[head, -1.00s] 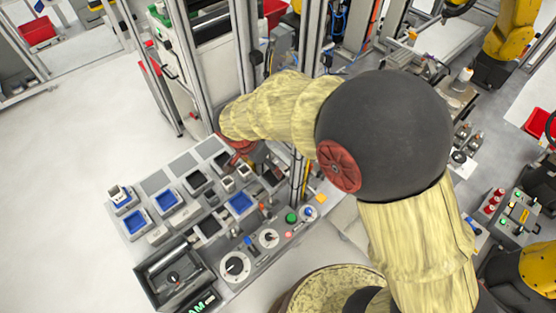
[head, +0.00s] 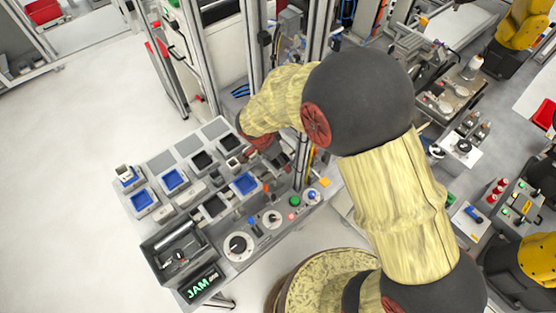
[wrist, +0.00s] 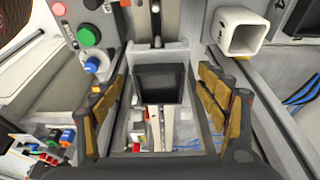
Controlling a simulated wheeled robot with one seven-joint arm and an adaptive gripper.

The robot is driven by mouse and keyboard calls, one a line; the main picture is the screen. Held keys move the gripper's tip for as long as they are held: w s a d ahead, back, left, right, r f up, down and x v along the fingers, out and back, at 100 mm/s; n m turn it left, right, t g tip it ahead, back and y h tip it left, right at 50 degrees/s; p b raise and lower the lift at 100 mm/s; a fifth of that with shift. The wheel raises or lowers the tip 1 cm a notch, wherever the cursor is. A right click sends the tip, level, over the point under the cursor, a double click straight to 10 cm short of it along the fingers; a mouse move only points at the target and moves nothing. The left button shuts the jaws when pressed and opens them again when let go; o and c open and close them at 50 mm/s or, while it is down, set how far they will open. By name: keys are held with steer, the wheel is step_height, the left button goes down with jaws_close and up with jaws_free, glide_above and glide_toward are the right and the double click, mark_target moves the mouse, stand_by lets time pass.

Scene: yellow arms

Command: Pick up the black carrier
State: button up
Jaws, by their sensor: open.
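In the wrist view a black carrier (wrist: 162,84), a dark square tray with a raised rim, sits in the middle between the fingers of my gripper (wrist: 163,98). The gripper is open, with one tan-padded finger on each side and a gap visible to the carrier. I cannot tell how far the fingertips are above it. In the head view my gripper (head: 262,150) is over the back right part of the workbench (head: 163,165), mostly hidden by my arm. Other dark square trays (head: 203,160) stand on the bench, left of the gripper.
Blue-filled trays (head: 174,180) stand in the bench's left part. An open grey box (head: 180,250) is at its front left. A metal post (head: 303,150) rises close right of the gripper. A white square tube (wrist: 240,33) and a green button (wrist: 88,38) flank the carrier.

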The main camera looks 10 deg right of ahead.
steer(key=c, duration=0.3)
steer(key=c, duration=1.2)
